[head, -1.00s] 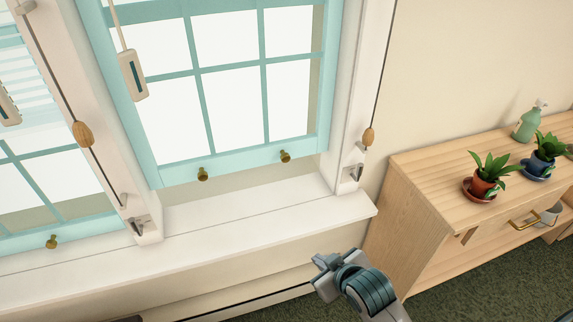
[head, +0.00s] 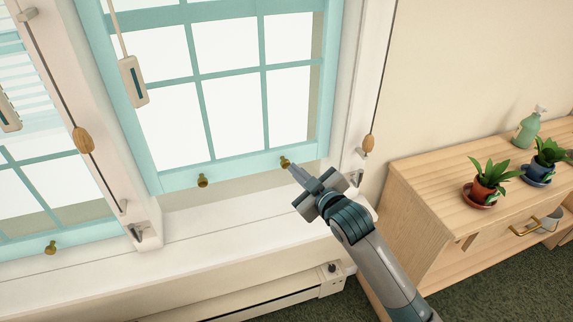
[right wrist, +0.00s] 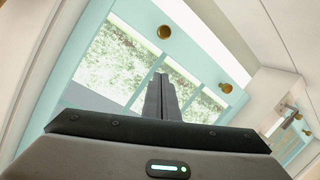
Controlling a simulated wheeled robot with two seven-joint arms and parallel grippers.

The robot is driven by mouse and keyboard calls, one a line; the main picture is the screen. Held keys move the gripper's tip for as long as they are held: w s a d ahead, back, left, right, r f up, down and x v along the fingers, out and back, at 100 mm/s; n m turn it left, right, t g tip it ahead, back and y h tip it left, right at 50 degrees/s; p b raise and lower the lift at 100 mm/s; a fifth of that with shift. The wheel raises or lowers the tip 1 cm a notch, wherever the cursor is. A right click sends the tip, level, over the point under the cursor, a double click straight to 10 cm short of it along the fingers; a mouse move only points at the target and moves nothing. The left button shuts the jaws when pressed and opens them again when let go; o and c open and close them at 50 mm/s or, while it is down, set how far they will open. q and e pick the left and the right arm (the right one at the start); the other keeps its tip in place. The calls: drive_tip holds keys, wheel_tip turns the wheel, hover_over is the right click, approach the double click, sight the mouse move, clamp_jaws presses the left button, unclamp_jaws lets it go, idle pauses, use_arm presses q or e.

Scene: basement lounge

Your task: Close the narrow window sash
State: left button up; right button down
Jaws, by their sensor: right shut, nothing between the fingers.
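The light-blue window sash (head: 240,169) in the middle of the head view is raised, with a gap between its bottom rail and the white sill (head: 200,222). Its rail carries two brass knobs, a left one (head: 203,181) and a right one (head: 285,162). My right gripper (head: 296,172) is shut and empty, its tip just beside the right knob in the head view. In the right wrist view the shut fingers (right wrist: 161,92) point at the sash, and both knobs show clear of them. Contact is not visible. My left gripper is not in view.
A second blue sash (head: 48,225) is at the left. Cords with wooden toggles (head: 369,143) hang beside the frames. A wooden cabinet (head: 420,165) with potted plants (head: 484,186) and a green bottle (head: 530,128) stands to the right. A baseboard unit (head: 290,290) runs under the sill.

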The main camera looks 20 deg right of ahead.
drive_tip(key=shift+w, duration=0.1)
